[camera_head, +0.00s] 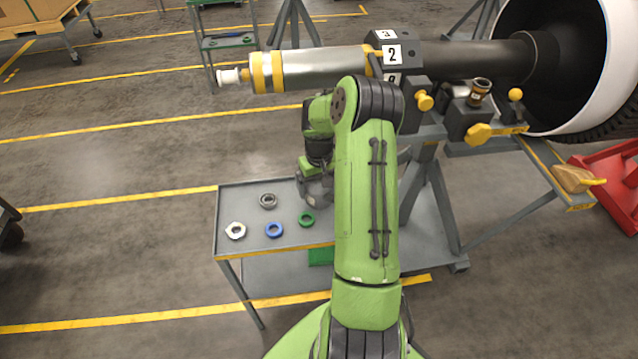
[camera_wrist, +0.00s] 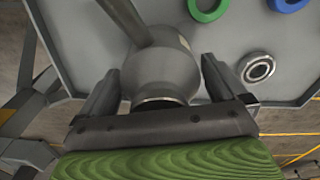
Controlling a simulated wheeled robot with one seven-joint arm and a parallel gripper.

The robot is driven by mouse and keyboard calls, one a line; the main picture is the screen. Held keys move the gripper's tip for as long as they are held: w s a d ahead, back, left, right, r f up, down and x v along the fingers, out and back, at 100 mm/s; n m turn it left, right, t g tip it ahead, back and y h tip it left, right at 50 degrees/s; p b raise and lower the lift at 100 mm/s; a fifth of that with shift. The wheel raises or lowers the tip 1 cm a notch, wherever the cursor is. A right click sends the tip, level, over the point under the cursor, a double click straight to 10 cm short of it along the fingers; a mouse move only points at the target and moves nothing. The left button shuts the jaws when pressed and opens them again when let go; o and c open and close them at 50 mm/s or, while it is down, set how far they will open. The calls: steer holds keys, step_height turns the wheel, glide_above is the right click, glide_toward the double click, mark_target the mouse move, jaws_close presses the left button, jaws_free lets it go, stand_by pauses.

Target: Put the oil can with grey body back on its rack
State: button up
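The grey-bodied oil can (camera_wrist: 165,72) is in the wrist view, on or just above the grey cart top, with its spout pointing to the upper left. My gripper (camera_wrist: 160,66) has its two fingers apart, one on each side of the can's body. A narrow gap seems to show between the fingers and the body, and I see no clear contact. In the head view my arm and gripper (camera_head: 316,186) hide most of the can. I cannot make out a rack for the can.
The cart top (camera_head: 238,205) carries a white nut (camera_head: 235,230), a bearing (camera_head: 268,200), a blue ring (camera_head: 274,230) and a green ring (camera_head: 306,219). A rotor shaft (camera_head: 315,66) on a stand runs above and behind. Open floor lies left of the cart.

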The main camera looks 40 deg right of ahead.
step_height(320, 180, up, 12)
steer(key=p, duration=0.3)
steer(key=shift+r, duration=0.15)
steer(key=s+a+r+n+t+h, duration=0.1)
steer(key=s+a+r, duration=0.2)
steer(key=a+r, duration=0.45)
steer(key=s+a+r+n+t+h, duration=0.1)
steer(key=s+a+r, duration=0.1)
steer(key=a+r, duration=0.55)
steer(key=s+a+r+n+t+y, duration=0.1)
steer(key=s+a+n+t+y, duration=0.1)
steer(key=s+a, duration=0.9)
steer(key=s+t, duration=0.1)
steer(key=s, duration=0.3)
steer(key=shift+r, duration=0.35)
